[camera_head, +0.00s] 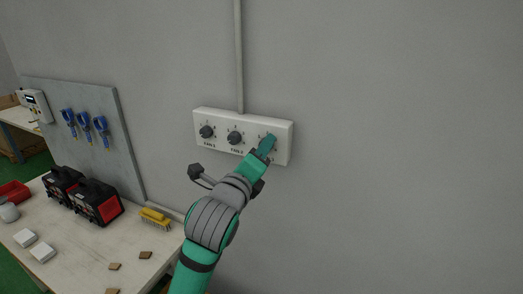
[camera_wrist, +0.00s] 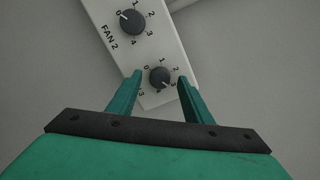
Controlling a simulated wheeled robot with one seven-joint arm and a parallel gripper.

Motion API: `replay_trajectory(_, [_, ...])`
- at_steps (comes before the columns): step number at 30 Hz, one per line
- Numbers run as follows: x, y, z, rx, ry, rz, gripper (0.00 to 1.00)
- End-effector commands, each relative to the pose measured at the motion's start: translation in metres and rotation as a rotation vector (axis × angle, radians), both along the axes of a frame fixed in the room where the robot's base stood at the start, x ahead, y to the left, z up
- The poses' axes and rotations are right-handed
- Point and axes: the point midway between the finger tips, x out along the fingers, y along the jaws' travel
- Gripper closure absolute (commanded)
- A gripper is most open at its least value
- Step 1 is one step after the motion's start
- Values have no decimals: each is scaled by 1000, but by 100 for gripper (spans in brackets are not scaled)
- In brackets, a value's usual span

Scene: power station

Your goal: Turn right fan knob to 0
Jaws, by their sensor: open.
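A white panel (camera_head: 243,121) on the grey wall carries a row of three dark round knobs. The right fan knob (camera_wrist: 159,77) shows in the wrist view with the digits 0 to 4 around it. Its pale mark seems to point to the lower right, toward the 3–4 side, but it is small. My gripper (camera_wrist: 160,80) is open, with one finger on each side of this knob; contact cannot be told. In the head view my gripper (camera_head: 267,146) hides most of the right knob and its label.
The FAN 2 knob (camera_head: 235,138) is close beside, its mark near 0 in the wrist view (camera_wrist: 132,21). The FAN 1 knob (camera_head: 206,132) is further left. The wall right of the panel is clear.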

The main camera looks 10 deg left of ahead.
Motion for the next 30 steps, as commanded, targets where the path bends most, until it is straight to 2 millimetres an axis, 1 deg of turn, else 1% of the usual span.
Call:
replay_trajectory(4, [6,-1,0,1,-1,0,54])
replay_trajectory(11, [7,-1,0,0,-1,0,54])
replay_trajectory(12, [7,-1,0,0,-1,0,57])
replay_trajectory(17, [7,-1,0,0,-1,0,95])
replay_trajectory(24, [7,-1,0,-10,1,0,95])
replay_trajectory(30, [7,-1,0,-72,13,0,95])
